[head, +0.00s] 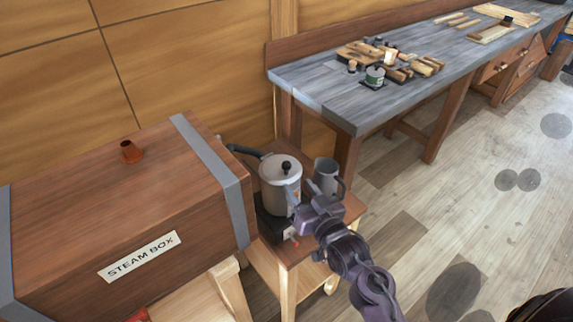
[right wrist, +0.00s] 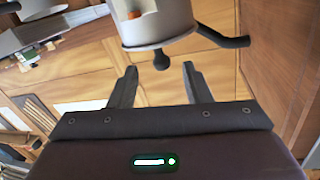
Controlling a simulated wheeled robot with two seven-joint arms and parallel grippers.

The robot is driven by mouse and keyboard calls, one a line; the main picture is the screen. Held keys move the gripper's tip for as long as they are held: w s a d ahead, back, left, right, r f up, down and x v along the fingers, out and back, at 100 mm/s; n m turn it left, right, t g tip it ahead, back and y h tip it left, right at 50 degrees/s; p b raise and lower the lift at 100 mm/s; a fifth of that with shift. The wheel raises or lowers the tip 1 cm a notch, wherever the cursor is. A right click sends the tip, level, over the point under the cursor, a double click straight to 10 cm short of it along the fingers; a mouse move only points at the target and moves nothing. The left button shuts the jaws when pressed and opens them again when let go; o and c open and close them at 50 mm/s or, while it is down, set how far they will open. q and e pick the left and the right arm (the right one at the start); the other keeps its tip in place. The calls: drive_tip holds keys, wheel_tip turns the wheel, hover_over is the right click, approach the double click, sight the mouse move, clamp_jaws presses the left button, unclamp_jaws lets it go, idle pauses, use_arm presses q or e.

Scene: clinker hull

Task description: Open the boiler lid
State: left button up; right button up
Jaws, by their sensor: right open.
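The boiler (head: 270,196) is a light grey pot on a dark burner, on a small wooden stand beside the steam box. Its lid (head: 273,166) is on and closed, with a round black knob (head: 286,167) on top. My right gripper (head: 296,200) is in front of the boiler's right side, below the lid's height in the picture, and looks open and empty. In the right wrist view the boiler (right wrist: 158,22) appears upside down, and its knob (right wrist: 161,60) shows between the spread fingertips (right wrist: 160,70), apart from them. My left gripper is out of view.
A dark hose (head: 243,151) runs from the boiler to the wooden steam box (head: 120,215) on the left. A workbench (head: 345,100) with tools stands behind. Floor at right is clear.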

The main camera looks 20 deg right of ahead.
sight(289, 170)
drive_tip(key=w, duration=0.2)
drive_tip(key=w+p, duration=0.1)
drive_tip(key=w, duration=0.1)
drive_tip(key=w+r, duration=0.1)
drive_tip(key=w, duration=0.1)
drive_tip(key=shift+w+a+p, duration=0.3)
drive_tip(key=shift+w+a, duration=0.05)
drive_tip(key=shift+a, duration=0.05)
drive_tip(key=shift+w+a, duration=0.1)
drive_tip(key=shift+w, duration=0.5)
drive_tip(key=shift+f, duration=0.1)
clamp_jaws()
